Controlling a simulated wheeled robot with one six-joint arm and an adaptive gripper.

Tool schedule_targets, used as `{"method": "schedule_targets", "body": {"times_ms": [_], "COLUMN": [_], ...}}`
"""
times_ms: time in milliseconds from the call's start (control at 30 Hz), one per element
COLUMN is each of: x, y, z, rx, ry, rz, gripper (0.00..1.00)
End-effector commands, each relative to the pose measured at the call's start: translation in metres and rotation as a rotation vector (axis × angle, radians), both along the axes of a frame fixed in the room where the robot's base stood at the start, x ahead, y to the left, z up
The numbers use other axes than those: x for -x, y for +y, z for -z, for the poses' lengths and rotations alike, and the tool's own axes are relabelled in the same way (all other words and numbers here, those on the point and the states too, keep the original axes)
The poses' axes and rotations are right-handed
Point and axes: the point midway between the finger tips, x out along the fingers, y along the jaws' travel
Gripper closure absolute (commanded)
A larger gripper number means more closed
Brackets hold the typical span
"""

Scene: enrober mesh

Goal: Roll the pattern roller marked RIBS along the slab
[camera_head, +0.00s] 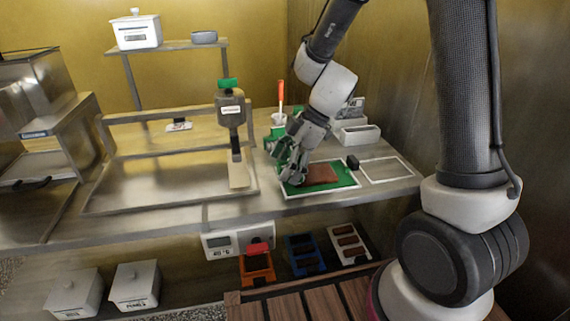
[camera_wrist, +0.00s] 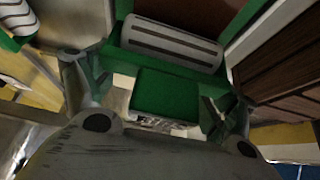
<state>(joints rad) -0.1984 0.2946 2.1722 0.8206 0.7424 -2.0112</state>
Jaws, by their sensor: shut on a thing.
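My gripper (camera_head: 292,170) reaches down at the left end of the slab. In the wrist view my gripper (camera_wrist: 158,97) is shut on the green handle of a pattern roller (camera_wrist: 172,42). This roller is a grey cylinder with straight dark grooves along its length; no RIBS mark is legible. The brown slab (camera_head: 319,174) lies on a green board (camera_head: 345,181) with a pale rim. The slab (camera_wrist: 190,14) also shows just beyond the roller in the wrist view; I cannot tell whether they touch. My gripper hides the roller in the head view.
Another roller with slanting dark stripes (camera_wrist: 16,22) shows at the wrist view's upper left. A small dark block (camera_head: 352,162) stands at the board's back right. An empty framed panel (camera_head: 386,169) lies right of it. A dispenser (camera_head: 231,112) stands left over a metal tray.

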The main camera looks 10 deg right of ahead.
Motion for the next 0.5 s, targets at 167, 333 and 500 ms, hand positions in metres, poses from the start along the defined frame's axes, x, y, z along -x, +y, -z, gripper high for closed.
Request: {"method": "schedule_targets", "body": {"times_ms": [167, 333, 500], "x": [0.0, -0.0002, -0.0001], "y": [-0.0003, -0.0039, -0.0068], "z": [0.0006, 0.0004, 0.0003], "rx": [0.0, 0.0, 0.0], "ry": [0.0, 0.0, -0.001], "rz": [0.0, 0.001, 0.001], "gripper": [0.35, 0.35, 0.35]}}
